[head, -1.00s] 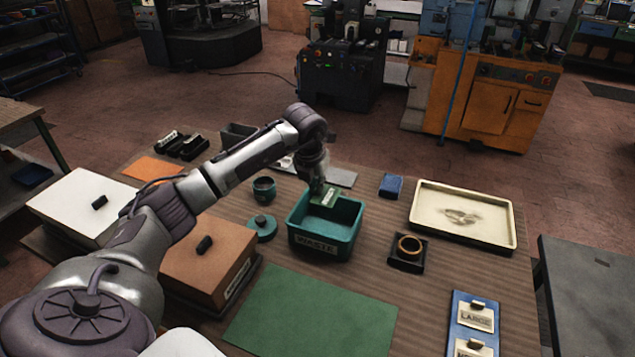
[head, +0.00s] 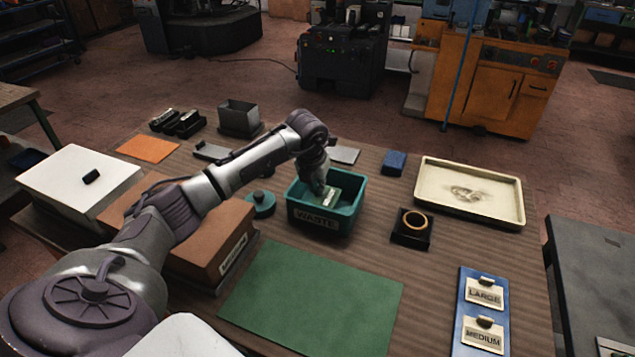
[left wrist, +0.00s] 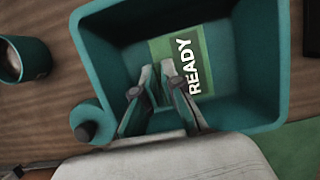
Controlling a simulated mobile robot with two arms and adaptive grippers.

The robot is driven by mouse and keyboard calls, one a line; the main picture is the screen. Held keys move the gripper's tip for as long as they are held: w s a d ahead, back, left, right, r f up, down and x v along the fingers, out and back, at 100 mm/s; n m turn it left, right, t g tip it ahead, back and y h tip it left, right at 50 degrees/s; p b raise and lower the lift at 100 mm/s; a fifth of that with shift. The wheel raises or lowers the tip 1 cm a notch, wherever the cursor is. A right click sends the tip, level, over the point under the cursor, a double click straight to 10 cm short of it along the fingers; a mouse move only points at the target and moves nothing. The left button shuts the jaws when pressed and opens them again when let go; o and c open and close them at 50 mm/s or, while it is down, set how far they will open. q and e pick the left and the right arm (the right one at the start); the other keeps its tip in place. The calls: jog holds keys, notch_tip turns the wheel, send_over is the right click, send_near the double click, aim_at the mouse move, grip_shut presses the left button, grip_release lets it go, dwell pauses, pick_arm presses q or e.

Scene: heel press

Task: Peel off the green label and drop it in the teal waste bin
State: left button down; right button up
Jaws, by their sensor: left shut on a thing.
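The teal waste bin (head: 318,221), marked WASTE, stands on the table's middle; its wall (left wrist: 105,60) fills much of the left wrist view. My left gripper (head: 325,187) is down at the bin's mouth, pointing into it. The label also shows in the head view (head: 335,198), inside the bin's rim. I cannot tell whether it touches the bin floor. My right gripper is not in view.
A brown box (head: 205,243) sits under my left arm. A green mat (head: 310,296) lies in front; a black block with a ring (head: 412,229) stands right.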

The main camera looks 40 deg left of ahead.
pick_arm(q)
jog(key=shift+f, duration=0.45)
jog(key=c, duration=1.2)
grip_release()
jog(key=shift+o, duration=0.2)
jog(key=o, duration=0.4)
jog(key=shift+r, duration=0.15)
